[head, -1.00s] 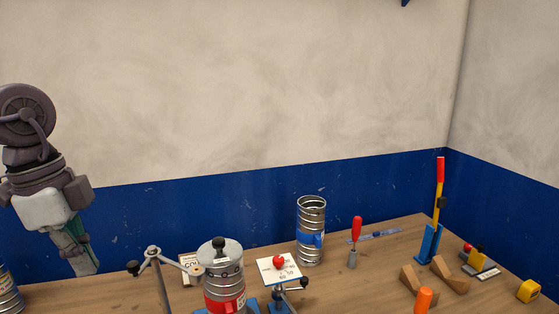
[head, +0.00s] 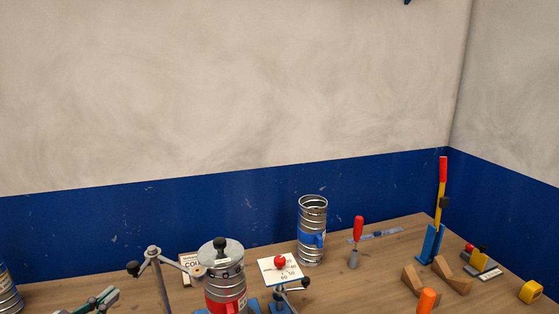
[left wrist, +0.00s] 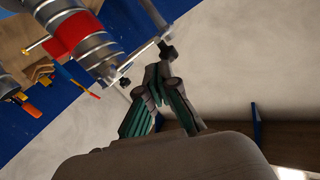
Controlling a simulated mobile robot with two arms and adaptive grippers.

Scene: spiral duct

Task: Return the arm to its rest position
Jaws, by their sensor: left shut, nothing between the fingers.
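My left gripper (head: 98,300) shows only by its green-padded fingers at the bottom left of the head view, low over the bench. In the left wrist view its fingers (left wrist: 157,88) are closed together with nothing between them. A spiral duct with a red band (head: 224,290) stands right of it under a grey lid with a black knob. That red-banded duct also shows in the left wrist view (left wrist: 90,48), apart from the fingers. The rest of my left arm is hidden below the head view. My right gripper is not in view.
A metal stand with arms (head: 157,268) rises between my left gripper and the red-banded duct. An open duct with a blue band (head: 312,250), a red-handled tool (head: 357,234), a blue lever stand (head: 430,243) and wooden cradles (head: 448,278) stand farther right. The wall above is clear.

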